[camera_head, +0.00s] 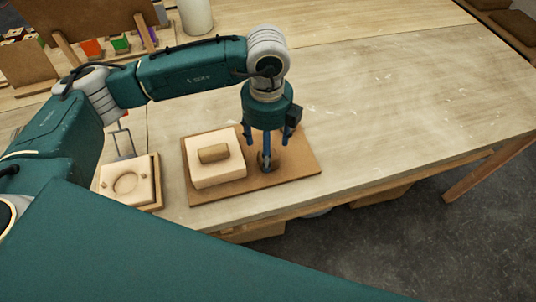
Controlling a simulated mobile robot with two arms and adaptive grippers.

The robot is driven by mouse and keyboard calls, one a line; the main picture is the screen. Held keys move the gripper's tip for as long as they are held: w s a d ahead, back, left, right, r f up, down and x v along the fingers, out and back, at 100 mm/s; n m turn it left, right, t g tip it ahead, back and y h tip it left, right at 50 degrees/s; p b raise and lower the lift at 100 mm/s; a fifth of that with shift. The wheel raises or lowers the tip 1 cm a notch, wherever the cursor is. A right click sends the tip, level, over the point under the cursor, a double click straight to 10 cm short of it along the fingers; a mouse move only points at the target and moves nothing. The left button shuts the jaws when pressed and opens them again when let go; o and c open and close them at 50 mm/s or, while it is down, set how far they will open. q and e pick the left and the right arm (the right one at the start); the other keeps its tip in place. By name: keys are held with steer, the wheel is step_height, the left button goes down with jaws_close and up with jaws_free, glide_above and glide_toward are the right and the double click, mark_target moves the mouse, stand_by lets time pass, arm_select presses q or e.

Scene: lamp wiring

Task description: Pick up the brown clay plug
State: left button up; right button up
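The block sits on the left part of a brown board (298,172). My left gripper (266,152) points down over the board, to the right of the block and apart from the plug. Its blue fingers look spread. A small dark shape at the front fingertip is too small to make out. My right gripper is not in view.
A cream block with a round recess (126,184) stands left of the board on its own brown base. A wooden rack with coloured pieces (92,47) and a pale cylinder (195,16) stand at the back left. The wooden table (400,100) is clear to the right.

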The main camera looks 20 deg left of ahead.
arm_select(q)
steer(key=shift+f, duration=1.4)
steer(key=shift+d, duration=0.1)
steer(key=c, duration=1.5)
steer(key=shift+r, duration=0.2)
